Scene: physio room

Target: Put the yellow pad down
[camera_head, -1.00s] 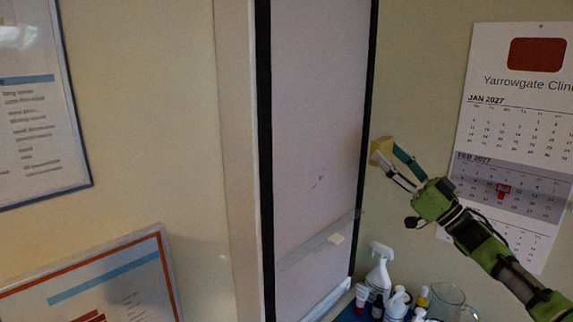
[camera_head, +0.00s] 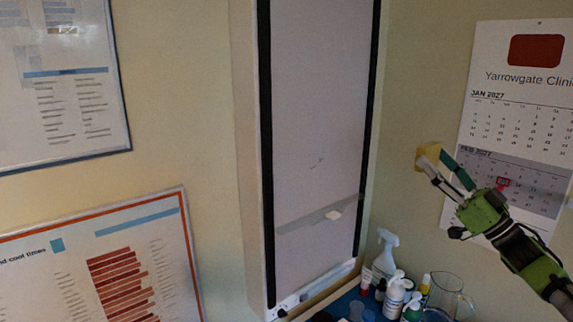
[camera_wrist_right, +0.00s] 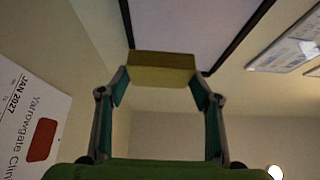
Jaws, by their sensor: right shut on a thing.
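The yellow pad (camera_head: 427,157) is a small block held at the tips of my right gripper (camera_head: 438,168). In the right wrist view the pad (camera_wrist_right: 162,67) spans between the two fingers of the gripper (camera_wrist_right: 160,90), which is shut on it. In the head view the pad is up in the air, between the tall white panel and the wall calendar, above the bottles. My left gripper is in neither view.
A tall white panel (camera_head: 318,110) with black side strips stands at the middle. Below right, a blue surface (camera_head: 343,304) holds a spray bottle (camera_head: 384,256), several other bottles and a clear jug (camera_head: 447,296). A calendar (camera_head: 515,100) hangs on the right wall. Framed posters (camera_head: 100,265) hang at left.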

